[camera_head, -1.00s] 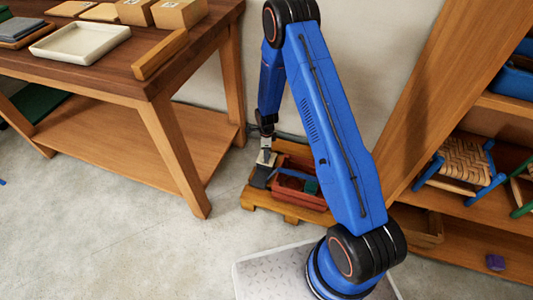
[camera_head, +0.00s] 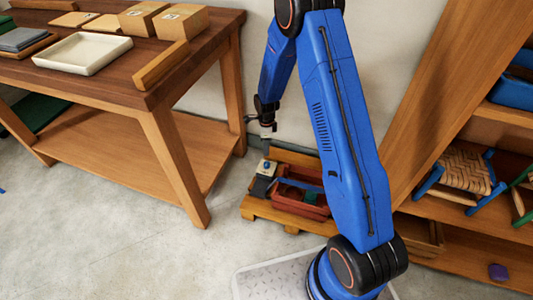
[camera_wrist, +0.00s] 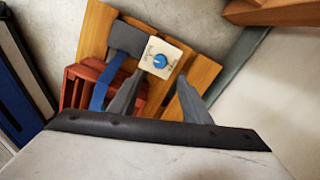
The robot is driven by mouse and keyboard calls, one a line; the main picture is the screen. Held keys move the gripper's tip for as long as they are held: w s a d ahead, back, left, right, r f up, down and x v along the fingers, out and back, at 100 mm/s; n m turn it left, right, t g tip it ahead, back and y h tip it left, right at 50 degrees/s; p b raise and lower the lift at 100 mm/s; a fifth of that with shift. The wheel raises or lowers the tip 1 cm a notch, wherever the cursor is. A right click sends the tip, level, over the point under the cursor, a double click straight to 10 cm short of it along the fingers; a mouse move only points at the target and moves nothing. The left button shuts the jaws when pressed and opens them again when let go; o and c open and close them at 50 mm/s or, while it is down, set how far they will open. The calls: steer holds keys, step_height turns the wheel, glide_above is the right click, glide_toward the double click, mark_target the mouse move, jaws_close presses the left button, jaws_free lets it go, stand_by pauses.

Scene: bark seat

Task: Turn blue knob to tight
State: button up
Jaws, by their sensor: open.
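The blue knob (camera_wrist: 160,61) sits on a small cream square plate (camera_wrist: 172,47) with dark markings too small to read. In the head view the blue knob (camera_head: 267,162) shows small on its cream plate, at the left end of a wooden pallet. My gripper (camera_wrist: 158,92) is open and empty in the wrist view, its two grey fingers on either side of and below the knob in the picture. In the head view my gripper (camera_head: 267,140) is above the knob, apart from it. The pointer's exact setting cannot be told.
A red crate (camera_head: 300,203) stands on the wooden pallet (camera_head: 262,209), with a blue strap (camera_wrist: 104,85) across it and a dark grey block (camera_wrist: 127,38) beside the knob plate. A wooden workbench (camera_head: 150,85) stands left, a wooden shelf (camera_head: 505,112) right. Open floor lies in front.

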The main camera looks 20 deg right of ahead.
steer(key=shift+r, duration=2.5)
steer(key=shift+r, duration=0.1)
steer(key=s+d+r+n+t, duration=0.1)
steer(key=s+d+r+n, duration=0.15)
steer(key=s+r, duration=0.45)
steer(key=s+d+r+n+t, duration=0.1)
steer(key=s+r+n, duration=0.25)
steer(key=r, duration=0.85)
steer(key=s+d+r+n, duration=0.1)
steer(key=s+r+n, duration=0.35)
steer(key=r, duration=0.45)
steer(key=s+d+r+n+t, duration=0.1)
steer(key=s+r+n, duration=0.2)
steer(key=s, duration=0.6)
steer(key=s+d+r+n+t, duration=0.1)
steer(key=s+r+n, duration=0.2)
steer(key=s, duration=0.5)
steer(key=s+d+r+n, duration=0.1)
steer(key=s+r+n, duration=0.3)
steer(key=s, duration=0.5)
steer(key=shift+s+n+t, duration=0.3)
steer(key=shift+n+t, duration=0.05)
steer(key=shift+t, duration=0.05)
